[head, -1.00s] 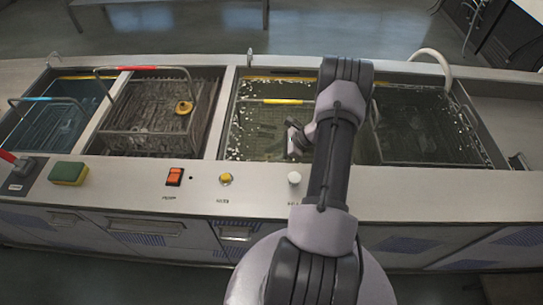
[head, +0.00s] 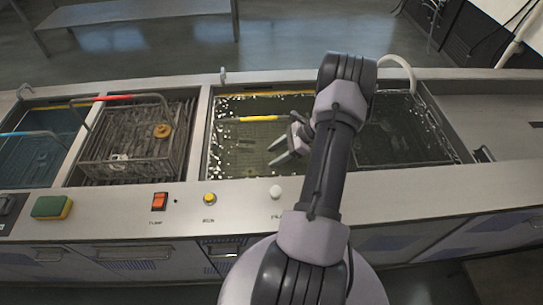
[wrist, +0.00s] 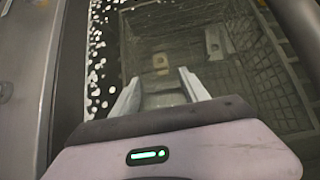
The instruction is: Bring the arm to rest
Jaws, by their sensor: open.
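My gripper (head: 290,146) is open and empty in the head view, at the left of my arm above the middle tank (head: 209,150). In the wrist view my gripper (wrist: 155,85) has its two fingers apart, over a wire basket (wrist: 262,62) in a tank. Some small pale pieces (wrist: 160,62) lie inside that basket. My forearm hides part of the tanks in the head view.
A basket with a red handle (head: 105,98) stands at the left. A pale curved pipe (head: 402,62) rises behind the right tank.

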